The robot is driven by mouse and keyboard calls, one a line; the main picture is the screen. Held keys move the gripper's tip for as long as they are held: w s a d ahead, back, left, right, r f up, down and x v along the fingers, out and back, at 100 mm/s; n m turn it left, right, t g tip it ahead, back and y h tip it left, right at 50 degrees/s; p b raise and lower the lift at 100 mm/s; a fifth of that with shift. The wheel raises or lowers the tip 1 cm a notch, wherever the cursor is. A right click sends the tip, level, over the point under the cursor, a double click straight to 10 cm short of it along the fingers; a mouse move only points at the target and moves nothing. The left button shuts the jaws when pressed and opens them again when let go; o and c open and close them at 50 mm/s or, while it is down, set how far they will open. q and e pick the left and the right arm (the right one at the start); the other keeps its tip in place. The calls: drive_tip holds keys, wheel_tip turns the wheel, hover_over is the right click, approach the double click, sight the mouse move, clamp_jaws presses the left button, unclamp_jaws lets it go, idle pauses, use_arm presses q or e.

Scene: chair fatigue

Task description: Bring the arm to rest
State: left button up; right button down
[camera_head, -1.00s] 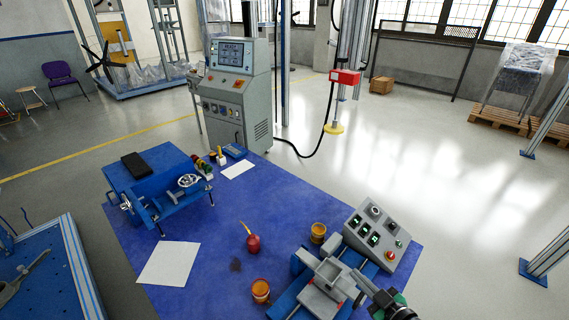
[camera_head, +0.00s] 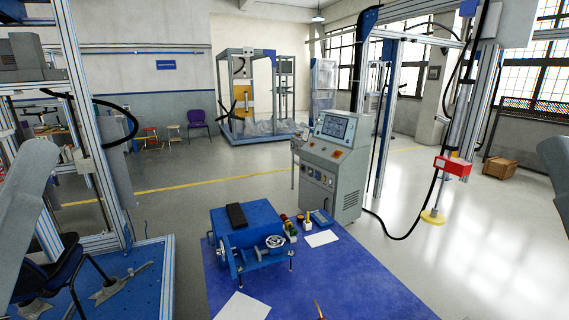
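Pale grey links of my two arms show at the left and right edges of the head view. Neither of my grippers is in view. I cannot tell what either one holds or touches.
A dark chair (camera_head: 50,275) stands at the blue-based frame (camera_head: 150,290) on the left. White sheets (camera_head: 322,238) and small items lie on the mat. A red box (camera_head: 452,166) hangs on a post at the right. Open floor (camera_head: 470,240) lies at right.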

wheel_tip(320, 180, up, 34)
drive_tip(key=p, duration=3.1)
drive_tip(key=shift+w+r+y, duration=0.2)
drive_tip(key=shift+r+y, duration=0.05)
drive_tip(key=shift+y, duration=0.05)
